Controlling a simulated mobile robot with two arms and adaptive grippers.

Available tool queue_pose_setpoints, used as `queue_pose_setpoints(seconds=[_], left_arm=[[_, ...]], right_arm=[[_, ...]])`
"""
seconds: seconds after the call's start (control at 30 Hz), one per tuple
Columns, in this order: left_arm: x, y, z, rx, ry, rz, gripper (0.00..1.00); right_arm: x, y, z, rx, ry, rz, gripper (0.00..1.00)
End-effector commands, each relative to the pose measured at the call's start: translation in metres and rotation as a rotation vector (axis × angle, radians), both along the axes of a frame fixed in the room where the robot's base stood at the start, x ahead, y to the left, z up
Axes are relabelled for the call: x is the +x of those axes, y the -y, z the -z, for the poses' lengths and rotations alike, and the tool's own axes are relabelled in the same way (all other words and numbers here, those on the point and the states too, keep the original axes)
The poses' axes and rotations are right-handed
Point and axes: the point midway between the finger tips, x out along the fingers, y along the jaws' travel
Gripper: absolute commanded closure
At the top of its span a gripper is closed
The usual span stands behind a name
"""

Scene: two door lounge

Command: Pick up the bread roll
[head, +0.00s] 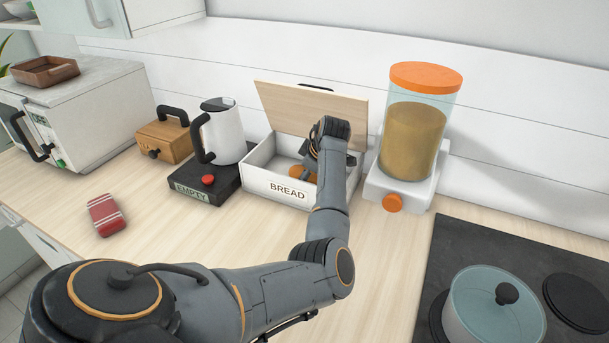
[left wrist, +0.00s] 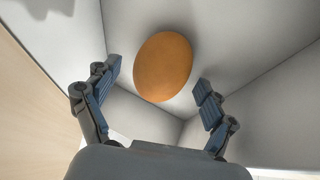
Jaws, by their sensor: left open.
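The bread roll (head: 302,174) is an orange-brown oval lying inside the white bread box (head: 262,184), which is marked BREAD and has its wooden lid (head: 300,104) raised. My left gripper (head: 312,160) reaches down into the box, and my own arm hides part of the roll and the box's right side. In the left wrist view the roll (left wrist: 163,67) lies on the pale box floor. The open fingers of my left gripper (left wrist: 158,74) are on either side of it, with a visible gap to each. My right gripper is not in view.
A glass dispenser with an orange lid (head: 418,130) stands close to the box's right. A white kettle (head: 225,133) on a dark base stands to its left. A pot (head: 492,310) sits on the hob at lower right.

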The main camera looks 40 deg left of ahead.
Motion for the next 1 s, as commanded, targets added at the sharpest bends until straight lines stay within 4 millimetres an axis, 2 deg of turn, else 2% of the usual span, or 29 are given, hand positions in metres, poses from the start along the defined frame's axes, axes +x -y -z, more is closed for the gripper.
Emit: queue_pose_setpoints(seconds=[0.03,0.3,0.53,0.63,0.77,1.0], left_arm=[[0.0,0.0,0.0,0.0,0.0,0.0,0.22],[0.0,0.0,0.0,0.0,0.0,0.001,0.75],[0.0,0.0,-0.001,0.0,0.0,0.001,0.76],[0.0,0.0,-0.007,0.0,0.001,0.0,0.76],[0.001,0.0,-0.028,0.002,0.005,-0.001,0.76],[0.001,0.0,-0.076,0.002,0.005,-0.001,0.76]], right_arm=[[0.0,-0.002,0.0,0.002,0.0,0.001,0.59],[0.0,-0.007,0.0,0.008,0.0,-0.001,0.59],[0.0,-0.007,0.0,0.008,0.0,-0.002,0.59],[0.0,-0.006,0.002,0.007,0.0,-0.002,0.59],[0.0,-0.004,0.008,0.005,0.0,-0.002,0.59],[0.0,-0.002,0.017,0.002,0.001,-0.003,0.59]])
